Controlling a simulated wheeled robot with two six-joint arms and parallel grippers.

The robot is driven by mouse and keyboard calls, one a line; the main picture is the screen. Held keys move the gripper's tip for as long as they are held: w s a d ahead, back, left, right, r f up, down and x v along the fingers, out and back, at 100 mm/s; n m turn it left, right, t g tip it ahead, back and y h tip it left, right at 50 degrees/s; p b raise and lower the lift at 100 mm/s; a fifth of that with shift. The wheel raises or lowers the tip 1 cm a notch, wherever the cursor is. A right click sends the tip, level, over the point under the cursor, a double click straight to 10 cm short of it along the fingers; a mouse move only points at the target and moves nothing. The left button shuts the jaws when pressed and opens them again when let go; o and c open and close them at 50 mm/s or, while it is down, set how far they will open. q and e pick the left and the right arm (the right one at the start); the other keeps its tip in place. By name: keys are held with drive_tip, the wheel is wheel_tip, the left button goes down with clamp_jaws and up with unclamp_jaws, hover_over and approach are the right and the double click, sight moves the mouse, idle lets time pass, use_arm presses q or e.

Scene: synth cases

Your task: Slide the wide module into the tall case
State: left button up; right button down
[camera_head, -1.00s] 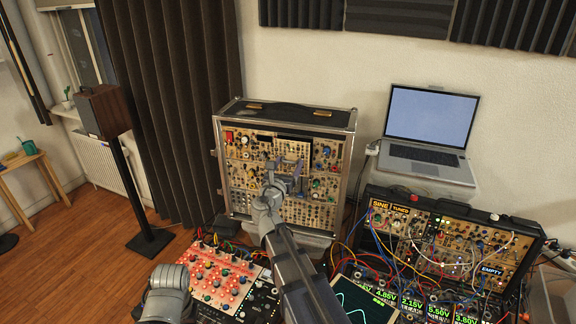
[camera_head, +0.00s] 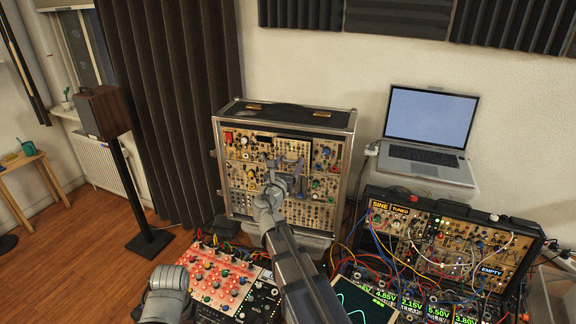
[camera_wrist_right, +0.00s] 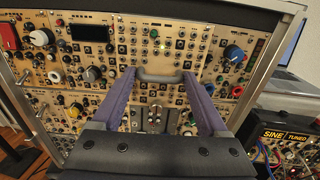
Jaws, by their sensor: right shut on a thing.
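The tall case (camera_head: 346,165) stands upright at the back, its front filled with rows of tan modules. A dark gap shows near the top middle of its front. The wide module (camera_wrist_right: 155,48) is a tan panel with black jacks and a grey bar handle (camera_wrist_right: 163,77); in the head view it (camera_head: 292,149) is just below that gap. My right gripper (camera_head: 287,176) is in front of the case; its purple fingers are shut on the handle in the right wrist view (camera_wrist_right: 163,85). I cannot tell how deep the module sits. The left gripper is out of view.
A laptop (camera_head: 430,135) sits to the right of the case. A black patched synth case (camera_head: 450,240) with cables stands at front right. A red and black panel (camera_head: 225,275) lies in front at lower left. A speaker on a stand (camera_head: 103,110) is at left.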

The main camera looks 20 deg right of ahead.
sight(289, 162)
drive_tip(key=shift+x, duration=1.45)
unclamp_jaws()
drive_tip(key=v, duration=0.7)
drive_tip(key=shift+s+a, duration=0.2)
drive_tip(key=shift+s, duration=0.1)
